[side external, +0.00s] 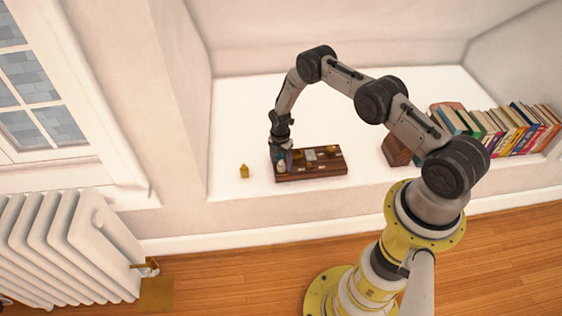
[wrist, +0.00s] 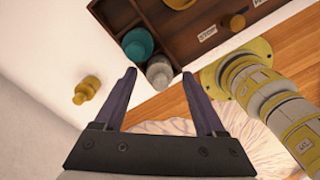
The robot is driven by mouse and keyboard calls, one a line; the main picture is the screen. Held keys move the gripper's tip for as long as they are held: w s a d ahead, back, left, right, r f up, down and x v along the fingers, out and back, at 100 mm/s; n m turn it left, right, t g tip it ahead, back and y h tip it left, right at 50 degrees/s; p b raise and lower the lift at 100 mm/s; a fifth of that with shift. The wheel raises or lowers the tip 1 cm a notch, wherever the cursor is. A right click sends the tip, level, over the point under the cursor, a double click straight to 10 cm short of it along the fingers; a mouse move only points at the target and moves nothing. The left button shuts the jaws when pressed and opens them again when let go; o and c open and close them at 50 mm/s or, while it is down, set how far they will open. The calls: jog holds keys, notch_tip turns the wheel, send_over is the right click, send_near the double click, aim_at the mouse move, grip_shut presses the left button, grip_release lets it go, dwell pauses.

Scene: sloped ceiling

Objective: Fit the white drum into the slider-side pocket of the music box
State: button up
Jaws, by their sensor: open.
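The music box (side external: 318,172) is a dark brown wooden tray on the white ledge; its wooden floor also shows at the top of the wrist view (wrist: 180,38). The pale grey-white drum (wrist: 159,73) is at the box's near corner, between my fingertips in the picture. Whether it is seated in a pocket I cannot tell. A teal round piece (wrist: 138,43) stands close beside it. My gripper (wrist: 160,76) is open, its two dark fingers apart on either side of the white drum. In the side view my gripper (side external: 281,153) is over the box's left end. I cannot identify the slider.
A brass-yellow piece (side external: 244,171) stands on the ledge left of the box, also in the wrist view (wrist: 87,89). Another yellow piece (wrist: 234,22) is in the box beside a white label (wrist: 207,33). Books (side external: 510,125) stand at the right. The ledge behind the box is clear.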

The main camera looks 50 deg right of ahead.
notch_tip(320, 180, up, 12)
jog(key=r, duration=0.1)
notch_tip(320, 180, up, 17)
jog(key=m+t, duration=0.1)
jog(key=m, duration=0.3)
send_over(280, 161)
jog(key=a, duration=0.3)
jog(key=s+a+r+m+t, duration=0.1)
jog(key=s+a+r+m, duration=0.2)
jog(key=r, duration=0.4)
jog(key=s+a+r+m+t, duration=0.1)
jog(key=s+a+r+m, duration=0.1)
jog(key=s+r, duration=0.45)
jog(key=s+a+r+m+t, duration=0.1)
jog(key=s+a+r+m, duration=0.1)
jog(key=s, duration=0.5)
jog(key=s+a+r+m+t, duration=0.1)
jog(key=s+r+m, duration=0.3)
jog(key=s, duration=0.4)
jog(key=s+a+r+m, duration=0.2)
jog(key=s+r+m, duration=0.1)
jog(key=s, duration=0.5)
jog(key=shift+s+a+r+m+t, duration=0.2)
jog(key=shift+a+r+m+t, duration=0.15)
jog(key=shift+m, duration=0.25)
